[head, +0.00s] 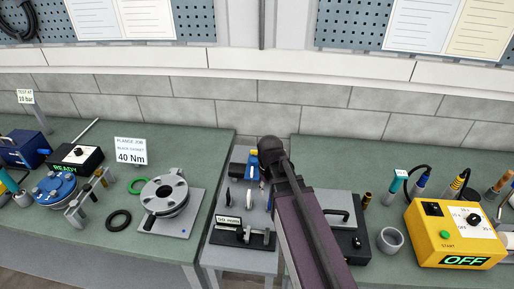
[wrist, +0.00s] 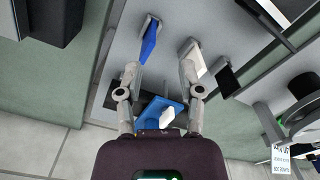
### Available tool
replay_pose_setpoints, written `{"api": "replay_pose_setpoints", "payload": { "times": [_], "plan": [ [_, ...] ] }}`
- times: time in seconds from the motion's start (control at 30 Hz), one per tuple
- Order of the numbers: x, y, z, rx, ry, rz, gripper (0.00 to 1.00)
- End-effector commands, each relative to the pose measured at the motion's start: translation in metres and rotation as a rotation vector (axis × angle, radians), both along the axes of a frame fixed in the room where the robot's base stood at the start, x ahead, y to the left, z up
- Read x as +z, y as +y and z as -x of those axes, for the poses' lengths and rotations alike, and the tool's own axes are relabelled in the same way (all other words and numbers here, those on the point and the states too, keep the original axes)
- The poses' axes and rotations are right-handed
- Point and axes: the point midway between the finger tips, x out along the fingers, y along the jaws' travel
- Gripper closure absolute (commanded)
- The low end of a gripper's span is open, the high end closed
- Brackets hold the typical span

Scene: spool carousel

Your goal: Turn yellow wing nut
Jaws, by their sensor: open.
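In the head view, a small yellow patch (head: 253,153) shows at the top of a blue part on the narrow middle stand, close beside my wrist. It is too small to tell whether it is the yellow wing nut. No yellow shows in the wrist view. My gripper (wrist: 159,69) is open there, its fingers apart with nothing gripped. The right fingertip is close to a white upright plate (wrist: 193,58); I cannot tell whether they touch. A blue upright plate (wrist: 150,40) stands beyond the left fingertip. A blue-and-white part (wrist: 160,111) lies between the fingers, nearer the palm.
The middle stand (head: 238,258) has a black-based fixture with a sign (head: 229,220) at its front. A flange (head: 166,194) is on the left bench, with a black ring (head: 118,220) beside it. A yellow control box (head: 455,235) reading OFF is on the right bench.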

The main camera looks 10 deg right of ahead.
Motion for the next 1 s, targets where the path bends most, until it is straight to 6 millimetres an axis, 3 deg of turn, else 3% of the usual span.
{"api": "replay_pose_setpoints", "payload": {
  "times": [0.03,0.6,0.8,1.0],
  "plan": [
    [0.014,0.0,-0.022,0.052,0.0,0.0,0.51],
    [0.092,0.0,-0.192,0.78,0.0,0.0,0.51],
    [0.106,0.001,-0.226,0.945,0.001,-0.001,0.51],
    [0.11,0.001,-0.236,1.005,0.001,-0.001,0.51]
  ]
}}
